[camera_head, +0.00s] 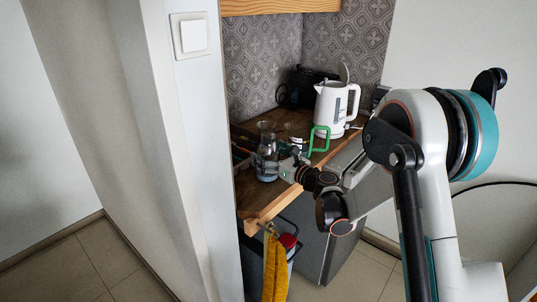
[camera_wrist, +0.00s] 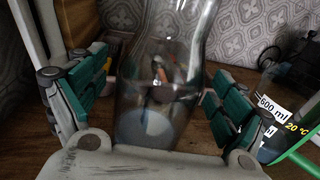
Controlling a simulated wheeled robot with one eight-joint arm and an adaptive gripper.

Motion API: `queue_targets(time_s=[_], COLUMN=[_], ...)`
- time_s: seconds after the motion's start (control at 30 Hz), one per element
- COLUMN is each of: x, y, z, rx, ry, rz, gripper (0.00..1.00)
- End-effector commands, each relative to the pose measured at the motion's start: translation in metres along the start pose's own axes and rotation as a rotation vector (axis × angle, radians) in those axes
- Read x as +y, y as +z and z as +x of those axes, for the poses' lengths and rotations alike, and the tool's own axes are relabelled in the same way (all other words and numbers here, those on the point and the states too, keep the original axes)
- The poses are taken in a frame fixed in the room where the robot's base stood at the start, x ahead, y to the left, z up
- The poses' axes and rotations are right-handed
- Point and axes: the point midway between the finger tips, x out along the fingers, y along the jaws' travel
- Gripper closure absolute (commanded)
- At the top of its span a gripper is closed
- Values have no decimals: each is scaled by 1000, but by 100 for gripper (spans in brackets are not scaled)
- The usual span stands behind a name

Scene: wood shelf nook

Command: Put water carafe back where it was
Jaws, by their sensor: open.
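The glass water carafe (camera_head: 267,157) stands upright on the wooden counter (camera_head: 249,192), near its left side. It is clear, with a narrower neck and what looks like some water in the bottom. In the wrist view the carafe (camera_wrist: 158,100) fills the middle, between the two green-padded fingers of my gripper (camera_wrist: 160,98). A gap shows on each side, so the fingers are open around it and do not appear to grip it. In the head view my gripper (camera_head: 288,167) is at the carafe's right side; its fingertips are hard to make out there.
A measuring jug with a green handle (camera_head: 318,139) stands close to the right; its 600 ml label (camera_wrist: 272,108) shows in the wrist view. A white kettle (camera_head: 333,108) and a dark appliance (camera_head: 302,86) stand behind. A yellow cloth (camera_head: 275,268) hangs below the counter's front edge.

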Motion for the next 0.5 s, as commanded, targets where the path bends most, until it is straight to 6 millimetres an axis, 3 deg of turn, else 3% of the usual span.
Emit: queue_targets(time_s=[0.5], x=[-1], y=[3], z=[-95], rx=[0], ry=[-3], rz=[0], gripper=[9])
